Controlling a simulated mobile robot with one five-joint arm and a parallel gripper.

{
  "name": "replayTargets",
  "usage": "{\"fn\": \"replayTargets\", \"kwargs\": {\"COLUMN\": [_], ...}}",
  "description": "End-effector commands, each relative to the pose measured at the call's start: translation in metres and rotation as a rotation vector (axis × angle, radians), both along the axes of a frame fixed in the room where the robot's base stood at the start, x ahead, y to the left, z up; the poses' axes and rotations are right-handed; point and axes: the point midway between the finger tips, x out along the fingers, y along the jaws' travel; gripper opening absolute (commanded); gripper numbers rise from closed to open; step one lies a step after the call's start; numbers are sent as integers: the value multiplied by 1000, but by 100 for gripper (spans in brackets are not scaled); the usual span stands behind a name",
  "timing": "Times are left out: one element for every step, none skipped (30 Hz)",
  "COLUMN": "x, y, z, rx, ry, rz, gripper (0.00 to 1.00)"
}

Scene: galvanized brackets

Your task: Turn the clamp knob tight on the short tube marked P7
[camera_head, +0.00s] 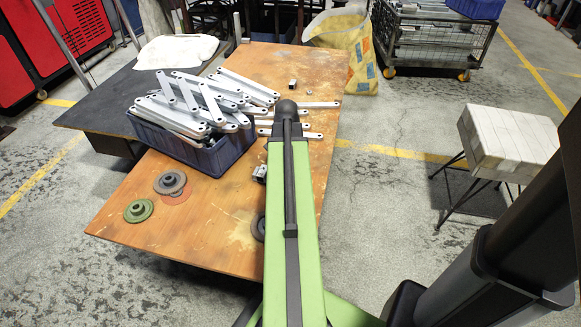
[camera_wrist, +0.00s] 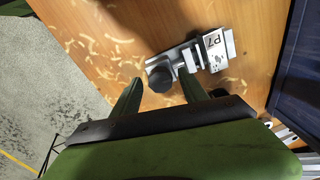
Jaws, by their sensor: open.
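In the wrist view, the metal clamp piece (camera_wrist: 193,56) with the label P7 (camera_wrist: 213,41) lies on the wooden table. Its dark round knob (camera_wrist: 160,78) is at the lower left end of the piece. My gripper (camera_wrist: 160,76) is open, with one green finger on each side of the knob in the picture. I cannot tell whether the fingers reach down to the knob's height; gaps show on both sides. In the head view, a small metal piece (camera_head: 260,171) shows just left of my green arm, which hides my gripper.
A blue crate (camera_head: 207,158) heaped with grey brackets stands on the table (camera_head: 205,222); a dark blue wall (camera_wrist: 298,75) is at the right in the wrist view. Discs (camera_head: 138,210) lie at the left. Small metal parts (camera_head: 292,85) lie farther back.

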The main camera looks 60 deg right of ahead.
Motion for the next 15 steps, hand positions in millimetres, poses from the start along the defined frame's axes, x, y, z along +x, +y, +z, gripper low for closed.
{"fn": "replayTargets", "kwargs": {"x": [0,0,0,0,0,0,0,0,0,0,0,0,0,0,0], "y": [0,0,0,0,0,0,0,0,0,0,0,0,0,0,0], "z": [0,0,0,0,0,0,0,0,0,0,0,0,0,0,0], "rx": [0,0,0,0,0,0,0,0,0,0,0,0,0,0,0], "ry": [0,0,0,0,0,0,0,0,0,0,0,0,0,0,0], "rz": [63,102,149,178,202,225,237,243,246,246,245,245,244,244,244], "gripper": [51,51,51,51,51,51,51,51,51,51,51,51,51,51,51]}}
